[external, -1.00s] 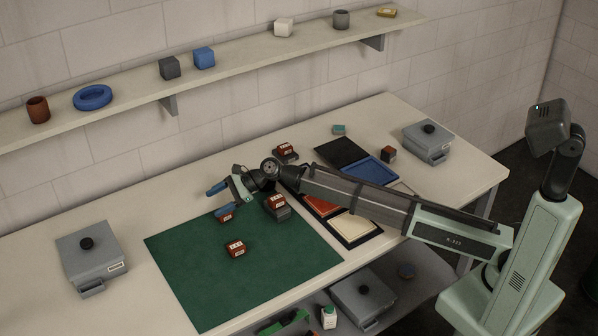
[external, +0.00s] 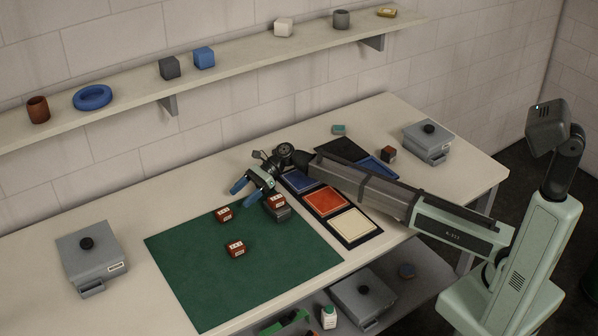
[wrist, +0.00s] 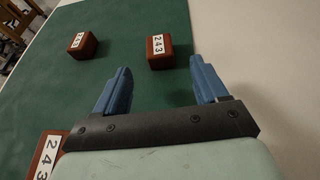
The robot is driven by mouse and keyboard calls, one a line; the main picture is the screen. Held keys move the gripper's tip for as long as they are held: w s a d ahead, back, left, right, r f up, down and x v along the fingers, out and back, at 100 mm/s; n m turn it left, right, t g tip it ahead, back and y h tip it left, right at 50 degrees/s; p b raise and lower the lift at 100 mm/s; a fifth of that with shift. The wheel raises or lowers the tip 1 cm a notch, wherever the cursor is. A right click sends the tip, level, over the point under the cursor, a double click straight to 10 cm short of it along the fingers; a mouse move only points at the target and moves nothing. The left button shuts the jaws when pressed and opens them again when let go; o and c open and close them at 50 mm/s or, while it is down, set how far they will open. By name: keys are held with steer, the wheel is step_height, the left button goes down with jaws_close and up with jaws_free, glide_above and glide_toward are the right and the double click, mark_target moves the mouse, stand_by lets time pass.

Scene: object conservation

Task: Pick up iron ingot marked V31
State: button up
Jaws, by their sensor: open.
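Several red-brown blocks with white labels are in view. On the green mat (external: 190,270) one block (external: 224,215) lies near the back edge and another block (external: 236,249) near the middle. My gripper (external: 247,191) is open and empty above the mat's back edge, left of the third block. In the wrist view, a block reading 243 (wrist: 159,51) shows beyond and between my fingertips (wrist: 160,68). Another block (wrist: 82,44) is farther left, and one (wrist: 48,158) is partly cut off low left. I cannot read V31 on any label.
A tray with blue, orange and cream panels (external: 353,224) lies right of the mat. A reddish block (external: 388,154) stands behind it. Grey lidded boxes stand at the left (external: 92,258) and right (external: 428,141). The mat's front part is clear.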

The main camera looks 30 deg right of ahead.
mark_target(225, 211)
steer(key=x, duration=0.9)
steer(key=shift+a, duration=0.15)
jaws_close()
stand_by(0.5)
